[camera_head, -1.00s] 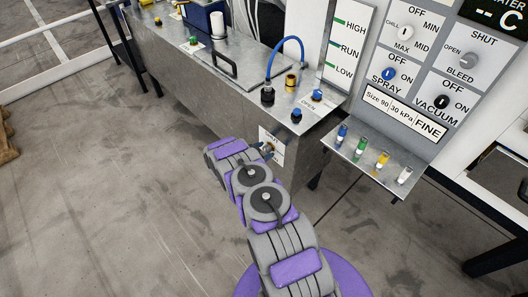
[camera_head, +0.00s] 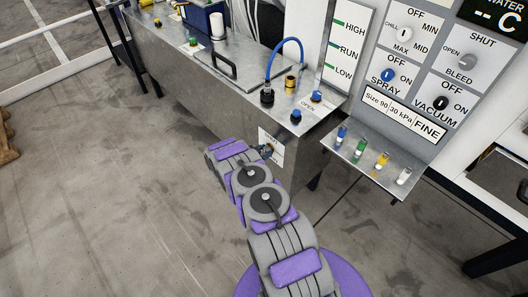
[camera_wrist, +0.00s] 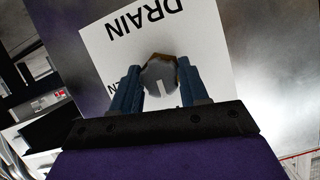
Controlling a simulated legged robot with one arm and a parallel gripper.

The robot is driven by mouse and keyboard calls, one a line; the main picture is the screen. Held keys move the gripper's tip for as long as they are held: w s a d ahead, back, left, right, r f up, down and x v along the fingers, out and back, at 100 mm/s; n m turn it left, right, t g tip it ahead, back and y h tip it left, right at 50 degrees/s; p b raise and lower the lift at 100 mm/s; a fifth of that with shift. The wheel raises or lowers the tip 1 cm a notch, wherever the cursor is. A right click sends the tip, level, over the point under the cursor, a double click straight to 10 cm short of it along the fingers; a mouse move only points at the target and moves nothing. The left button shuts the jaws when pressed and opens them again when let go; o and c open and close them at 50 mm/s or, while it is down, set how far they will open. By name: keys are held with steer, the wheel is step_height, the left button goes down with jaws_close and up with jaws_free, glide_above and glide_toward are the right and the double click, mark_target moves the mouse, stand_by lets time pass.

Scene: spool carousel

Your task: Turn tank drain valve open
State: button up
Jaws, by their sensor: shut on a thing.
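The drain valve (camera_wrist: 158,74) is a grey, roughly round knob with a pale mark on its face, in the wrist view. It stands out from a white plate (camera_wrist: 101,48) marked DRAIN, which appears upside down there. My gripper (camera_wrist: 159,88) has its two blue fingers on either side of the knob and is shut on it. In the head view my gripper (camera_head: 264,151) reaches the white plate (camera_head: 276,156) on the tank's end wall. The valve is small there and partly hidden by the gripper.
The metal tank (camera_head: 180,75) has a handled lid, a blue hose (camera_head: 289,42) and knobs on top. A control panel (camera_head: 400,80) and a small shelf (camera_head: 374,160) with several coloured vials stand to the right.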

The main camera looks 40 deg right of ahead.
steer(key=shift+r+p, duration=0.15)
steer(key=shift+p, duration=0.15)
steer(key=m+p, duration=0.1)
steer(key=p, duration=0.1)
steer(key=m+t+p, duration=0.1)
steer(key=p, duration=0.1)
steer(key=shift+s+t, duration=0.2)
steer(key=shift+t, duration=0.1)
steer(key=m, duration=0.1)
steer(key=m+t+p, duration=0.1)
steer(key=shift+f+m+t+p, duration=0.3)
steer(key=shift+m, duration=0.1)
steer(key=m+b, duration=0.1)
steer(key=m+t+h, duration=0.1)
steer(key=m+t+b, duration=0.1)
steer(key=m, duration=0.1)
steer(key=shift+s+f+b, duration=0.15)
steer(key=shift+f+b, duration=0.15)
steer(key=m+b, duration=0.1)
steer(key=m, duration=0.1)
steer(key=m+t+h+b, duration=0.1)
steer(key=m+b, duration=0.1)
steer(key=shift+s+a+f+h+b, duration=0.1)
steer(key=shift+f+h+b, duration=0.05)
steer(key=shift+h+b, duration=0.15)
steer(key=shift+m, duration=0.5)
steer(key=o, duration=0.8)
steer(key=shift+o, duration=1.2)
steer(key=shift+r+t, duration=0.25)
steer(key=shift+t, duration=0.05)
